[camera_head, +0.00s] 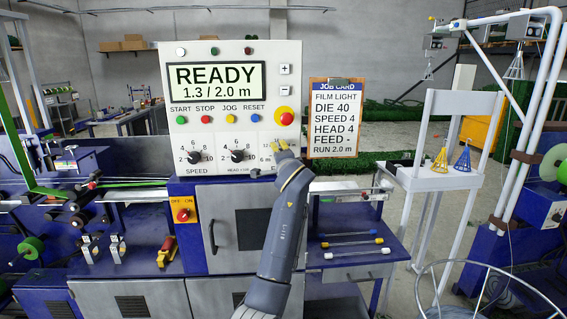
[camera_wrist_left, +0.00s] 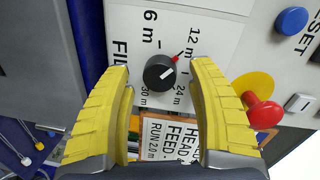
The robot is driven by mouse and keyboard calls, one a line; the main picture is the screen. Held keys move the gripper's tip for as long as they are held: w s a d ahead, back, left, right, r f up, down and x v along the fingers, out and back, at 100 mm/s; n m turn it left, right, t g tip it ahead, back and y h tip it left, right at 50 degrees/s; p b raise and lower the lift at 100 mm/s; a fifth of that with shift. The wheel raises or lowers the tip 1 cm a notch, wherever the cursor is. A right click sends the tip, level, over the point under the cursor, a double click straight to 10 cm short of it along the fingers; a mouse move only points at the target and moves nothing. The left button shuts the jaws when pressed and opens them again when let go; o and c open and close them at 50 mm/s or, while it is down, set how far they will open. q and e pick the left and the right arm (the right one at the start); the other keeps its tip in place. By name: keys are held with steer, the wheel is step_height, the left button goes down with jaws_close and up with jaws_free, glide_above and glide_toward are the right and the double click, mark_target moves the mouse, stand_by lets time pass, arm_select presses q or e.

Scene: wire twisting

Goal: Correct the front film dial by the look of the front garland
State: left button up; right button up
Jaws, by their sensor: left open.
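The film dial (camera_wrist_left: 159,72) is a black knob with a white pointer line and a red tip, on the white panel in the left wrist view. In the head view the left gripper (camera_head: 281,149) covers most of this dial at the panel's lower right. A green strand (camera_head: 60,191) runs along the machine at left; I cannot tell whether it is the front garland.
The control panel (camera_head: 221,45) reads READY 1.3 / 2.0 m. The red stop button (camera_head: 284,116) is close above the gripper. A job card (camera_head: 335,118) with film light hangs at right. A blue side table (camera_head: 350,228) holds several rods.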

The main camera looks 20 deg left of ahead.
arm_select(q)
steer(key=v, duration=1.1)
steer(key=shift+s, duration=0.1)
